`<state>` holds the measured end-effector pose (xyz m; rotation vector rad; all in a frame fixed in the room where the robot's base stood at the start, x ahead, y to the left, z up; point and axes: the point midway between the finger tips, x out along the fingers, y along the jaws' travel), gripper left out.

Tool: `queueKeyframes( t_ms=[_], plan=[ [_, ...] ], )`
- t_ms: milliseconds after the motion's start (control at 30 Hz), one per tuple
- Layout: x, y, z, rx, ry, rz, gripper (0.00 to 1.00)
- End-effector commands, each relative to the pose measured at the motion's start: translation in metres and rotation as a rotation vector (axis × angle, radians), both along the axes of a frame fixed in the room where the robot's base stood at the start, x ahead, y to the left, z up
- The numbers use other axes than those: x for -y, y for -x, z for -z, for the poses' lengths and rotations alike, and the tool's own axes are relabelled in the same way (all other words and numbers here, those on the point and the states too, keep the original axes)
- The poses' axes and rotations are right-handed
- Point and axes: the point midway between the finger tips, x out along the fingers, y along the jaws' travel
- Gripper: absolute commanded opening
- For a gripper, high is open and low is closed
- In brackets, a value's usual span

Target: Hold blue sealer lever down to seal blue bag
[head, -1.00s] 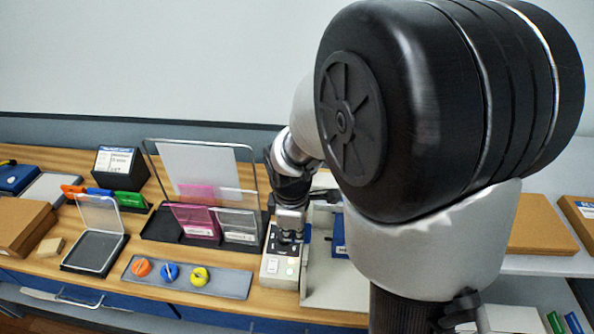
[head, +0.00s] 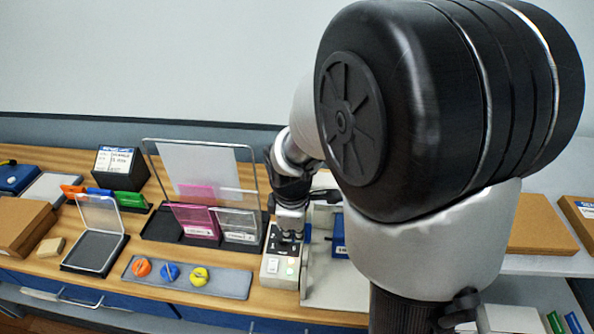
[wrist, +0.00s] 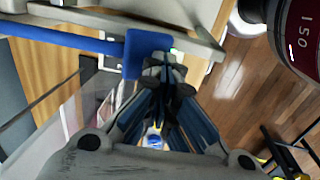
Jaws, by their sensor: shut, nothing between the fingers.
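My gripper (head: 291,226) is shut and empty, pointing down over a small control box (head: 270,266) with a lit greenish panel. In the wrist view, the blue lever (wrist: 75,37) runs in from the left and ends in a wide blue pad (wrist: 143,55). My closed fingertips (wrist: 162,66) are at the right side of this pad; I cannot tell whether they touch it. A blue part with a white label (head: 338,246) shows just right of the gripper in the head view, partly hidden by my arm. I cannot make out the blue bag clearly.
A rack (head: 160,228) with pink and clear pouches stands left of the gripper. A grey tray (head: 225,284) holds orange, blue and yellow knobs. A clear-lidded box (head: 92,252) is farther left. My arm hides much of the right side.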

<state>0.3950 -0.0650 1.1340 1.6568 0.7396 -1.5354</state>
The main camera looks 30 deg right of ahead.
Motion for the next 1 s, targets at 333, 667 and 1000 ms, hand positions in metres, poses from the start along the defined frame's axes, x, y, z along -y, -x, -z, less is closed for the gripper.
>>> queueKeyframes(
  t_ms=[333, 667, 1000],
  plan=[
    [-0.001, 0.006, 0.007, -0.02, -0.003, 0.001, 0.0],
    [-0.001, 0.006, 0.007, -0.02, -0.003, 0.001, 0.0],
    [-0.003, 0.004, -0.004, -0.018, -0.002, 0.0, 0.0]
  ],
)
